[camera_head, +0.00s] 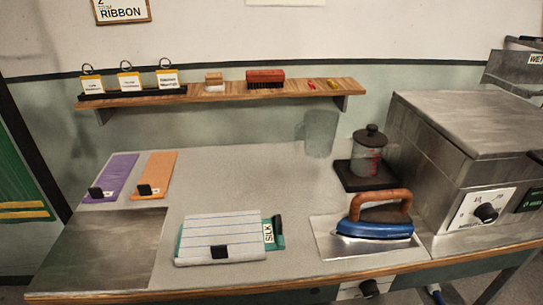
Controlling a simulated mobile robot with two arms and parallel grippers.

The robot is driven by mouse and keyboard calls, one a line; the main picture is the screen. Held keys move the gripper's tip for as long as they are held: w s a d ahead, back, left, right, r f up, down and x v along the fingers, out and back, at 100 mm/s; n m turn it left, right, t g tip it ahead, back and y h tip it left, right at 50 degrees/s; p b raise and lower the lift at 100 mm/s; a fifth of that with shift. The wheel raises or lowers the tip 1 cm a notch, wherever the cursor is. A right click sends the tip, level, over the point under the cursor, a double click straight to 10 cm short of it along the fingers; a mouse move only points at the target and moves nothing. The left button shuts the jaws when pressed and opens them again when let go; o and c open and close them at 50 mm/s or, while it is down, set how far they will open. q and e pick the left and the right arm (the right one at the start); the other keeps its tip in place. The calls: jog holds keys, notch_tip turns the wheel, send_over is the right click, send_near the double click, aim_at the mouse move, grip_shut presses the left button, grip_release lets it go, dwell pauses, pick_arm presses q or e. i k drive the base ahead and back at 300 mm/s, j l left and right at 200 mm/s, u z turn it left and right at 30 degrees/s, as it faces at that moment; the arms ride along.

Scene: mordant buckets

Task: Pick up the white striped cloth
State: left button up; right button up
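The white striped cloth (230,230) lies folded on the worktop, a little left of the middle near the front edge. It is white with thin blue lines and has a black clip (219,252) at its front edge. It rests over a teal item (279,241) that shows along its left and right sides, with a label reading SILK (268,233) at its right. Neither of my grippers shows in the head view.
A blue iron (374,229) with a wooden handle stands on a metal plate to the cloth's right. Behind it are a lidded glass jar (369,150) and a clear beaker (320,133). Purple (112,176) and orange (157,173) strips lie back left. A metal machine (470,145) bounds the right.

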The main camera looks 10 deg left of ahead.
aim_at(233, 236)
jog(key=l+u, duration=0.15)
jog(key=u, duration=0.25)
jog(key=l+u, duration=0.15)
jog(key=u, duration=0.25)
jog(key=i, duration=0.05)
